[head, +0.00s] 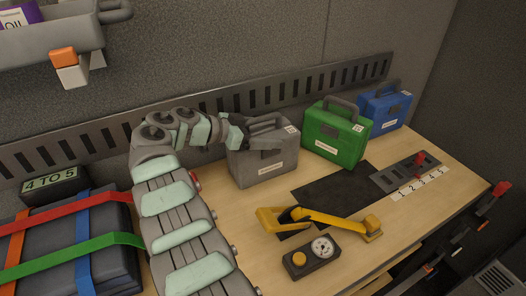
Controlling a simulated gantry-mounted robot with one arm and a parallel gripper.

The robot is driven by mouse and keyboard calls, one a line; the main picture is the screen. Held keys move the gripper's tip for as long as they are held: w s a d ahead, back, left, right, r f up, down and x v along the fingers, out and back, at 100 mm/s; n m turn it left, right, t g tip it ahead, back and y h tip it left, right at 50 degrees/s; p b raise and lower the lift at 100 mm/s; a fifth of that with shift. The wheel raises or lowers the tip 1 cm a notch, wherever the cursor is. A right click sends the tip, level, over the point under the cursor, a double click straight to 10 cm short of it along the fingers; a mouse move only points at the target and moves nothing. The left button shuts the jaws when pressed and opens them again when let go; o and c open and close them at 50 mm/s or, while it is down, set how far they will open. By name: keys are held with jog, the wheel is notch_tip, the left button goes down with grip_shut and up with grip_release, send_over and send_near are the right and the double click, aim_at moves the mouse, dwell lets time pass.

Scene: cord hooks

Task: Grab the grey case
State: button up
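The grey case (262,168) stands upright on the wooden workbench, left of a green case. It has a white label on its front and a handle on top. My gripper (256,133) is at the upper left of the grey case, close to its handle, and overlaps the case's top in this view. The fingers are small and partly blend with the grey case. I cannot tell whether they touch the handle or how far apart they are.
A green case (336,133) and a blue case (383,109) stand to the right. A yellow tool (330,220) and a gauge box (312,258) lie in front. Strapped dark cases (65,255) are at left. A slotted rail (90,140) runs behind. A grey bin (50,40) hangs upper left.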

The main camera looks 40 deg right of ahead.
jog(key=c, duration=1.3)
jog(key=shift+r, duration=0.1)
